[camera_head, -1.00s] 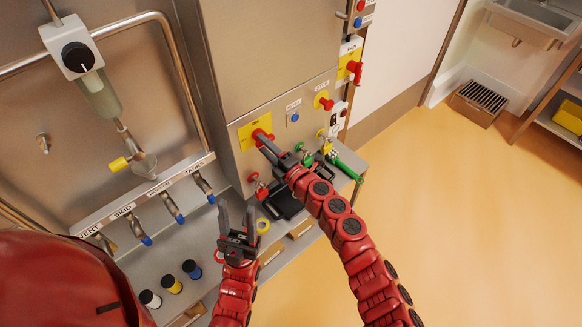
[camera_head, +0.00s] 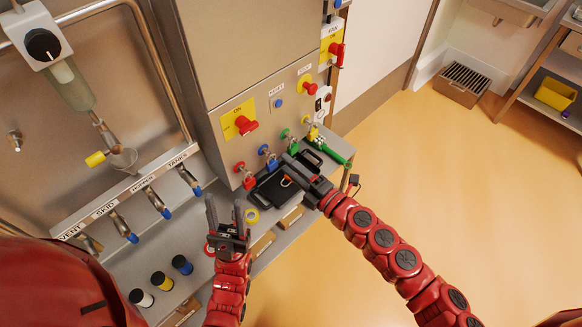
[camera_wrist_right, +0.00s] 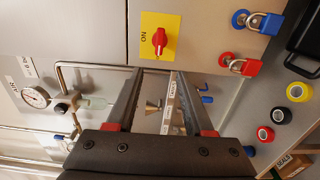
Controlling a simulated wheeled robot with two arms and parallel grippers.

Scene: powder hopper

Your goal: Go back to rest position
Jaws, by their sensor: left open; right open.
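My left gripper (camera_head: 226,222) is open and empty above the shelf in the head view. My right gripper (camera_head: 299,172) is in front of the steel cabinet, near a black tray (camera_head: 272,187), and is apart from the red switch (camera_head: 245,125) on its yellow ON plate. In the right wrist view my right gripper (camera_wrist_right: 158,98) shows two spread fingers with nothing between them. The red switch (camera_wrist_right: 160,39) and its plate lie beyond the fingertips there.
Red (camera_head: 246,177), blue (camera_head: 268,157) and green (camera_head: 291,140) padlocks stand along the cabinet's lower edge. Labelled blue-tipped levers (camera_head: 159,206) line the left. Tape rolls and capped bottles (camera_head: 161,281) sit on the shelf. Open orange floor (camera_head: 440,150) lies to the right.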

